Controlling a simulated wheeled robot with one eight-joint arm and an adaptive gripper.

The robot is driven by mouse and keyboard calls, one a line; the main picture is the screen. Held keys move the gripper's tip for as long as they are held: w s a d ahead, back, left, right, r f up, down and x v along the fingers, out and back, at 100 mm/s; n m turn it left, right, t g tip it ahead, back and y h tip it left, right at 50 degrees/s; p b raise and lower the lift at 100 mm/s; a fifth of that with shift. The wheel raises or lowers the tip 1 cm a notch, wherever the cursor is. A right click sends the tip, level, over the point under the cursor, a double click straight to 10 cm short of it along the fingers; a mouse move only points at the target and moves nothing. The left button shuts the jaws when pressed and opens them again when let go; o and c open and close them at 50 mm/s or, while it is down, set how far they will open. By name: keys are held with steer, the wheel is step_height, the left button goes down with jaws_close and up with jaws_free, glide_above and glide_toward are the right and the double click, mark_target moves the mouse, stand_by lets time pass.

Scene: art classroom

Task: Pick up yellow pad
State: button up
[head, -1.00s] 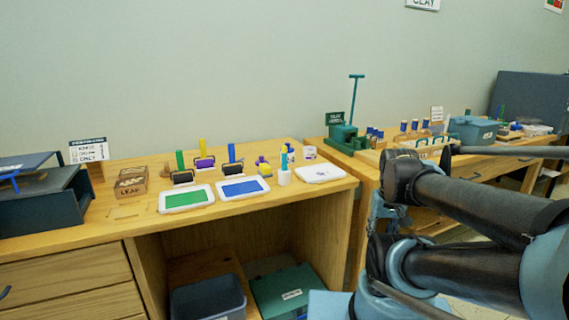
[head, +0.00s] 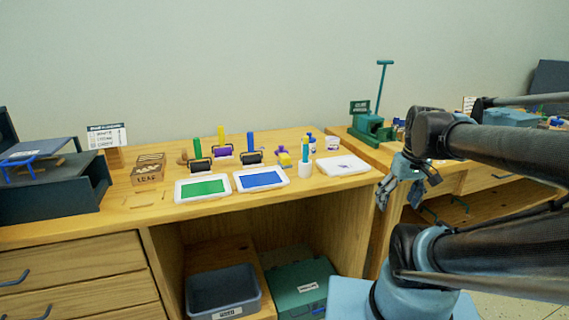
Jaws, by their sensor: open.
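A small yellow block-like pad (head: 285,160) sits on the wooden table, right of the blue tray, with a purple piece beside or on its upper left. It is small in the picture, so its exact shape is hard to tell. My gripper (head: 399,193) hangs open and empty past the table's right end, well to the right of the yellow pad and not touching it.
A blue tray (head: 262,190), green tray (head: 177,191) and several upright rollers stand left. A green press (head: 372,125) is behind my arm.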

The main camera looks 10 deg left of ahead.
steer(key=w+a+r+n+g+y, duration=0.1)
steer(key=w+a+r+n, duration=0.5)
steer(key=w+a+r, duration=0.15)
step_height(320, 180, up, 9)
steer(key=n+g+y, duration=0.2)
steer(key=n+g, duration=0.1)
steer(key=n, duration=1.2)
glide_above(285, 155)
steer(key=w+d, duration=0.2)
steer(key=d, duration=0.4)
steer(key=shift+m, duration=0.3)
steer(key=x, duration=1.1)
steer(key=shift+w+a, duration=0.15)
steer(key=shift+a, duration=0.05)
steer(key=shift+x, duration=2.65)
steer(key=shift+w+a, duration=0.15)
steer(key=c, duration=1.2)
